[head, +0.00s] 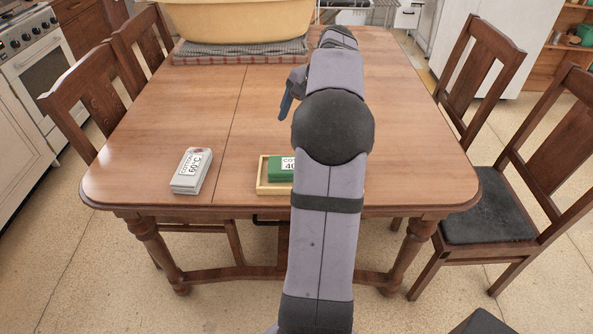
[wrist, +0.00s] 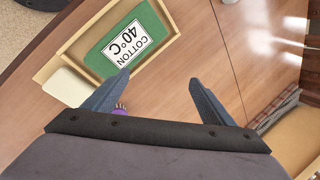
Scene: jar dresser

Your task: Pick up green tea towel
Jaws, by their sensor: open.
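A green folded towel (head: 280,170) with a white label reading "COTTON 40" lies in a shallow light-wood tray (head: 262,186) near the table's front edge. My arm hides its right part in the head view. In the wrist view the green towel (wrist: 108,60) shows its label "COTTON 40°C" inside the tray (wrist: 172,38), at the upper left. My gripper (wrist: 158,78) is open, with nothing between its blue fingers. In the head view the gripper (head: 287,105) is over the middle of the table, farther back than the towel and apart from it.
A pale folded piece (head: 188,172) labelled "COTTON 60°C" lies left of the tray. A yellow basin (head: 245,20) stands on folded cloths (head: 240,52) at the back. A cream item (wrist: 68,87) and a small purple thing (wrist: 119,111) show in the wrist view. The table's left middle is clear.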

